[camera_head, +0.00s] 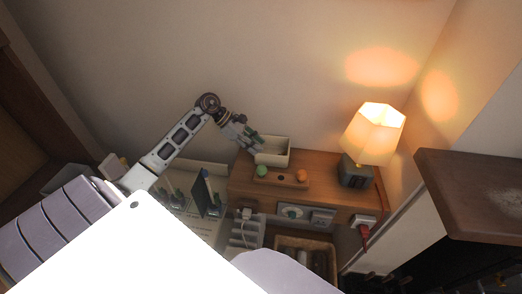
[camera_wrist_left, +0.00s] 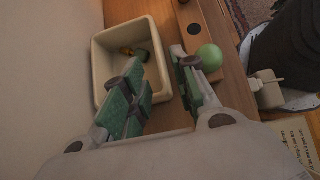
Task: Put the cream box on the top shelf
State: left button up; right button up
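The cream box (camera_head: 283,158) is an open, shallow bin at the back left of the wooden unit's top board (camera_head: 330,194), behind a small wooden tray. In the left wrist view the cream box (camera_wrist_left: 103,77) is upright, with small green and brown-yellow things inside. My left gripper (camera_head: 254,143) is at the box's left side. In the left wrist view its fingers (camera_wrist_left: 165,78) are apart, one over the box and the other outside its right wall. I cannot tell whether they touch the wall. My right gripper is not in view.
The wooden tray (camera_head: 280,182) holds a green ball (camera_head: 261,171) and an orange ball (camera_head: 302,175). A lit lamp (camera_head: 374,134) stands to the right. A basket (camera_head: 290,241) sits below. A dark wooden ledge (camera_head: 470,170) juts in at the right.

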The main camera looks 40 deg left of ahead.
pick_arm(q)
jog(key=shift+v, duration=1.45)
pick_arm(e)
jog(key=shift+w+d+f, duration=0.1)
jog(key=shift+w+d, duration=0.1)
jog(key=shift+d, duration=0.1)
pick_arm(q)
jog(key=shift+o, duration=0.5)
